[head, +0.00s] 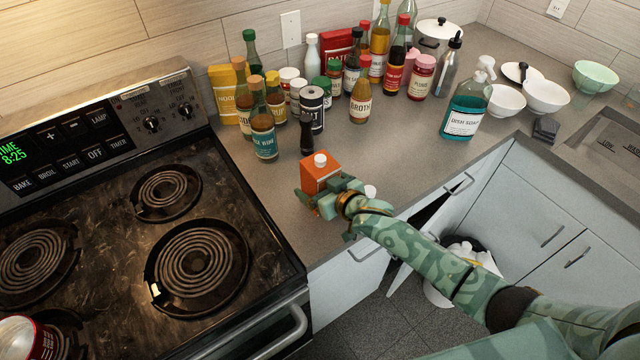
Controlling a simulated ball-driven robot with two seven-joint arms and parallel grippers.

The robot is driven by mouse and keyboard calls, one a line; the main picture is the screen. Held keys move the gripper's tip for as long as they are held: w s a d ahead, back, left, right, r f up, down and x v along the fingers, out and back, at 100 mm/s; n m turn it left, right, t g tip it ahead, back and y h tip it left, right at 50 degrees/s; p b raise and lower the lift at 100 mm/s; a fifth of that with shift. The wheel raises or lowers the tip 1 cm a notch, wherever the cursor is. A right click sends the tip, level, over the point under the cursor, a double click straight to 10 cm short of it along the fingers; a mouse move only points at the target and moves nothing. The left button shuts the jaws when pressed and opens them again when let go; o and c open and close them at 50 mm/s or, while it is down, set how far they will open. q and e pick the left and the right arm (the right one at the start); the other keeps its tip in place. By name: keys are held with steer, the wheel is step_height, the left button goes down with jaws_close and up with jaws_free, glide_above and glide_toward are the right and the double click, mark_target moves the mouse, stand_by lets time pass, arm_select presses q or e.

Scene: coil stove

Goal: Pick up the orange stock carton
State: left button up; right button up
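The orange stock carton (319,169) with a white cap stands upright on the grey counter, just right of the stove. My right gripper (325,198), green, is at the carton's near side and covers its lower front. I cannot tell whether its fingers touch or grip the carton. The carton appears to rest on the counter. My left gripper is not in view.
A dark pepper mill (307,137), a salt canister (311,108) and a teal-labelled bottle (263,135) stand close behind the carton. More bottles and jars crowd the wall. The coil stove (165,235) is left. A dish soap bottle (466,108) stands right, with clear counter between.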

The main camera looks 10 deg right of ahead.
steer(key=c, duration=1.4)
steer(key=shift+r, duration=0.1)
steer(key=shift+c, duration=0.2)
